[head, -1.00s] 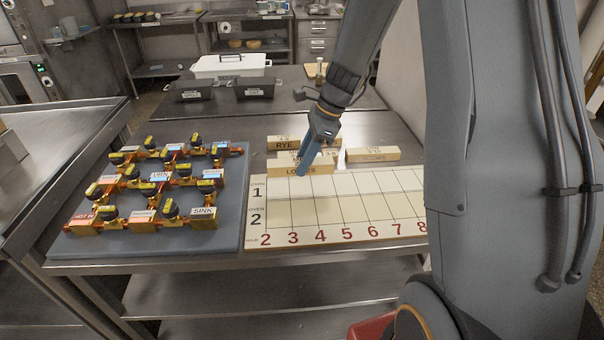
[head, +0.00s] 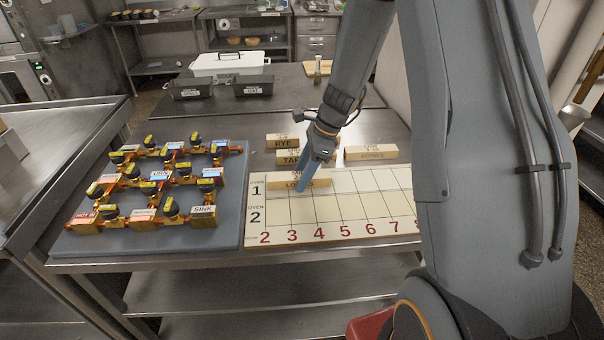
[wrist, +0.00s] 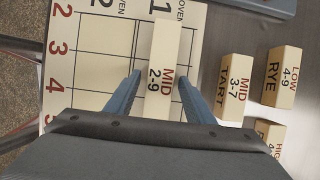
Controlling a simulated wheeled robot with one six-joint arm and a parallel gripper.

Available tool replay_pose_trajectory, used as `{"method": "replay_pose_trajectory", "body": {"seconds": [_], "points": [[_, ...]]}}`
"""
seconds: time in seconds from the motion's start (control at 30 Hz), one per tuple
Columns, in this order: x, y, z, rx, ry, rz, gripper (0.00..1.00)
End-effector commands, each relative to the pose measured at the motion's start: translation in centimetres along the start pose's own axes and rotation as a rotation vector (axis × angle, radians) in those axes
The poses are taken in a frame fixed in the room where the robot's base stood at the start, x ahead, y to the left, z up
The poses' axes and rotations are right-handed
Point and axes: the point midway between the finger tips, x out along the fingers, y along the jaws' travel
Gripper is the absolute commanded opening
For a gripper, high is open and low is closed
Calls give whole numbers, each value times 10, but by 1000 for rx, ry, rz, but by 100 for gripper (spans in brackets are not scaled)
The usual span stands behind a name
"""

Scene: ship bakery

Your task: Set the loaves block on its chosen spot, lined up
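The loaves block (head: 309,183) is a pale wooden bar, marked MID 2-9 on top in the wrist view (wrist: 161,75). It is over the oven 1 row of the schedule board (head: 375,229), toward the low-numbered columns, its length running along the row. My gripper (head: 303,188) has its blue fingers on either side of the block; they also show in the wrist view (wrist: 160,76). The block and my fingers hide part of the row.
The tart block (head: 289,158) and rye block (head: 283,143) lie behind the board, with another pale block (head: 370,154) to their right. A valve panel (head: 226,232) sits left of the board. Dark pans (head: 253,86) and a white box (head: 229,64) stand farther back.

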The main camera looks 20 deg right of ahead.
Motion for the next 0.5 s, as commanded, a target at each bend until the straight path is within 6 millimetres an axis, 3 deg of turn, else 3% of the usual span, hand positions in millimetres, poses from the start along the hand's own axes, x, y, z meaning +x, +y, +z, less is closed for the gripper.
{"method": "replay_pose_trajectory", "body": {"seconds": [0.3,0.5], "points": [[-2,0,1,0,0,0,50],[-19,-2,1,-1,-1,-4,50]]}}
